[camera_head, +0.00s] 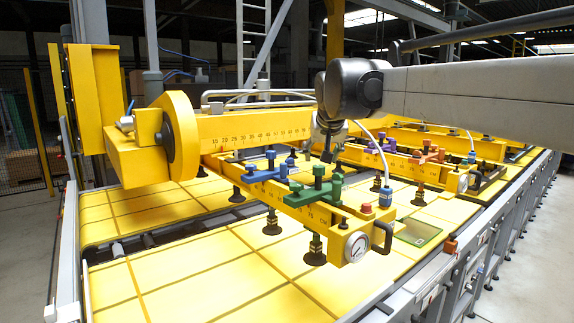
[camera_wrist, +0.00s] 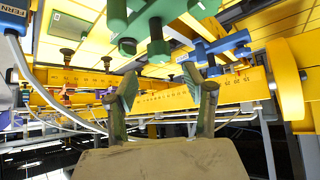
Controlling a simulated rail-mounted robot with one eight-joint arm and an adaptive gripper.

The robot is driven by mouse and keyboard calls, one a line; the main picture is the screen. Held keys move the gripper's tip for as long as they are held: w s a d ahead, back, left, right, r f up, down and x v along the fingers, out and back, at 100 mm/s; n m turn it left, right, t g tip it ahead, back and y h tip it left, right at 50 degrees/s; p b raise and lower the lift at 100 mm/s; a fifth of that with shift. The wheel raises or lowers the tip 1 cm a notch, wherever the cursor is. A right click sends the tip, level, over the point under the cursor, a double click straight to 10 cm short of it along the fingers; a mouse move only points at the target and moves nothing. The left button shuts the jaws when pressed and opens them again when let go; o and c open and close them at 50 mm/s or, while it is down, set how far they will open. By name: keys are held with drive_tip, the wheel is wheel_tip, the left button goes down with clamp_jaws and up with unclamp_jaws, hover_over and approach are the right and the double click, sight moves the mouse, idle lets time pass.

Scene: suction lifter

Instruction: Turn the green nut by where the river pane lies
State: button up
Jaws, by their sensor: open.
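A green nut with a star-shaped handle (camera_head: 317,187) stands on the near yellow cross-beam (camera_head: 300,205). It also shows large at the top of the wrist view (camera_wrist: 155,28). My gripper (camera_head: 328,146) hangs above and slightly beyond it in the head view. In the wrist view my gripper (camera_wrist: 165,97) is open, its two fingers apart with nothing between them, and the green nut lies beyond the fingertips. A small clear greenish pane (camera_head: 418,232) lies on the yellow bed right of the near cross-beam's gauge end. I cannot read its marking.
Blue handles (camera_head: 265,168) sit beside the green one; they show in the wrist view (camera_wrist: 215,48). Purple (camera_head: 380,146) and orange (camera_head: 424,157) handles sit on the farther cross-beam. A pressure gauge (camera_head: 357,246) and suction cups (camera_head: 315,252) are close by. A hose (camera_head: 378,150) hangs right of my gripper.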

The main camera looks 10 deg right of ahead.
sight(319, 166)
drive_tip(key=p+x, duration=0.1)
drive_tip(key=x, duration=0.6)
drive_tip(key=shift+f, duration=0.1)
drive_tip(key=c, duration=1.1)
